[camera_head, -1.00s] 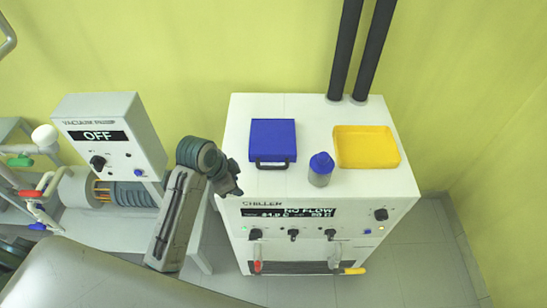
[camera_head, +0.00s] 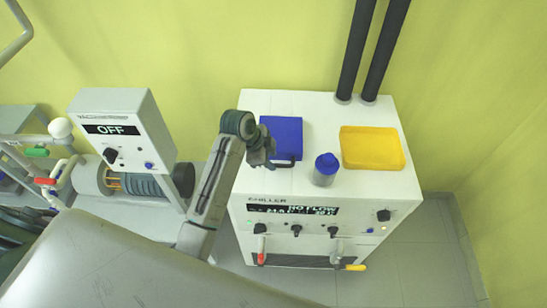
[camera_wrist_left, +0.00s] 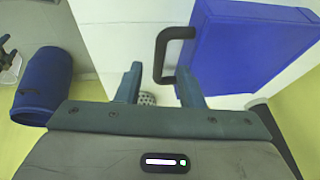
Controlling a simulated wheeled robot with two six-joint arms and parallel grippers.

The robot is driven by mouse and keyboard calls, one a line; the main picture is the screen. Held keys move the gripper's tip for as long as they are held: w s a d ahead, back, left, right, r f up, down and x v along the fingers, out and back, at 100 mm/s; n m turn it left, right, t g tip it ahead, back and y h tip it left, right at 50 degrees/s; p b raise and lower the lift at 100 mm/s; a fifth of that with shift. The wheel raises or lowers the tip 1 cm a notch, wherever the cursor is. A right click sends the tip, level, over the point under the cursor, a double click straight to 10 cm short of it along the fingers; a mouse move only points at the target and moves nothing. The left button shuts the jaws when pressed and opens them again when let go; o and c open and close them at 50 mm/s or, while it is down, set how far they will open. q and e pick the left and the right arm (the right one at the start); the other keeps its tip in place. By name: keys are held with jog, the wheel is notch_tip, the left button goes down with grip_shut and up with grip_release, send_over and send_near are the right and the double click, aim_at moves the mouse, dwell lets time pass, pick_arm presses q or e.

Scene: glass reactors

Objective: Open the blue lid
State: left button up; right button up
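The blue box also fills the upper right of that view (camera_wrist_left: 245,45). My left gripper (camera_head: 268,158) is at the box's front left corner and partly covers it in the head view. My right gripper is in neither view.
A blue-capped bottle (camera_head: 326,170) and a yellow tray (camera_head: 371,148) stand right of the box on the chiller (camera_head: 342,195). Two dark pipes (camera_head: 371,50) rise behind. A vacuum controller reading OFF (camera_head: 122,128) stands at left. A blue cylinder (camera_wrist_left: 43,85) shows in the wrist view.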

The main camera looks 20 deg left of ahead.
pick_arm(q)
jog(key=shift+w+d+f, duration=0.2)
jog(key=shift+d+f, duration=0.05)
jog(key=shift+f, duration=0.3)
jog(key=shift+w+d+f, duration=0.1)
jog(key=shift+f, duration=0.55)
grip_shut()
jog(key=shift+w+r, duration=0.1)
jog(key=shift+w, duration=0.05)
